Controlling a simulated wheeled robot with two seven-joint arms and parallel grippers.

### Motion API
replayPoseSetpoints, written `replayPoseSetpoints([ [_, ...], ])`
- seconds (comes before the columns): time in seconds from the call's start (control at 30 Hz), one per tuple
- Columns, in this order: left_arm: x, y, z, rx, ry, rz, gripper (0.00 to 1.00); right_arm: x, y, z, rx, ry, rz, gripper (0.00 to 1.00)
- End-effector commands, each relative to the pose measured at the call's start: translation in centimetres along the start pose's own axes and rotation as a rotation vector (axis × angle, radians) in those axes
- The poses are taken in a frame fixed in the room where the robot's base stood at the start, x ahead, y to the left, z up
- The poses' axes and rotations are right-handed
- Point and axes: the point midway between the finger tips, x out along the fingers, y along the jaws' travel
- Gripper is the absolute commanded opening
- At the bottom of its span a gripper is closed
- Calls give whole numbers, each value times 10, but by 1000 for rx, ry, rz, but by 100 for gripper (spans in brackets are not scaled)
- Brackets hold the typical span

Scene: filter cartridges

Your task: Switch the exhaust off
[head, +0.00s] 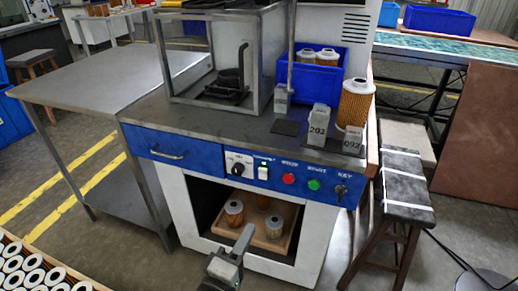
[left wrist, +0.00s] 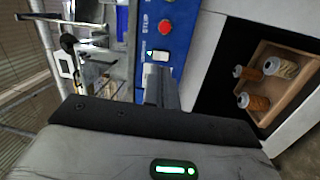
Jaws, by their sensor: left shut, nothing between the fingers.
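The blue control panel (head: 215,158) is on the front of the workbench. It carries a black rotary knob (head: 238,163), a white rocker switch (head: 263,172), a red button (head: 288,178), a green button (head: 314,184) and a key switch (head: 340,190). I cannot read a label saying exhaust, nor tell the rocker's position. My left gripper (head: 244,238) is shut and empty, in front of the bench and below the panel. In the left wrist view its fingers (left wrist: 160,86) point toward the white rocker (left wrist: 158,56), apart from it, with the red button (left wrist: 165,27) beyond. My right gripper is not in view.
An open recess below the panel holds a wooden tray (head: 277,246) with filter cartridges. On the bench stand a framed fixture (head: 262,70), a blue bin (head: 310,77), a large cartridge (head: 355,103) and numbered grey blocks. A stool (head: 405,190) stands right; a steel table (head: 90,85) stands left.

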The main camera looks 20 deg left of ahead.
Motion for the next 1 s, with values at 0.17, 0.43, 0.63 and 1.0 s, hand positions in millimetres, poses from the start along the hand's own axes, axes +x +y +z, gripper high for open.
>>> replayPoseSetpoints([
  [0.17, 2, 4, -21, -76, 87, -9, 0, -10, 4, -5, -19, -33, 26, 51],
  [0.43, 2, 1, -22, -82, 95, -8, 0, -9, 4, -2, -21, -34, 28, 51],
  [0.63, 11, 2, -23, -82, 95, -6, 0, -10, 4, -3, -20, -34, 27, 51],
  [1.0, 83, 2, -30, -81, 95, -3, 0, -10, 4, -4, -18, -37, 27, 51],
])
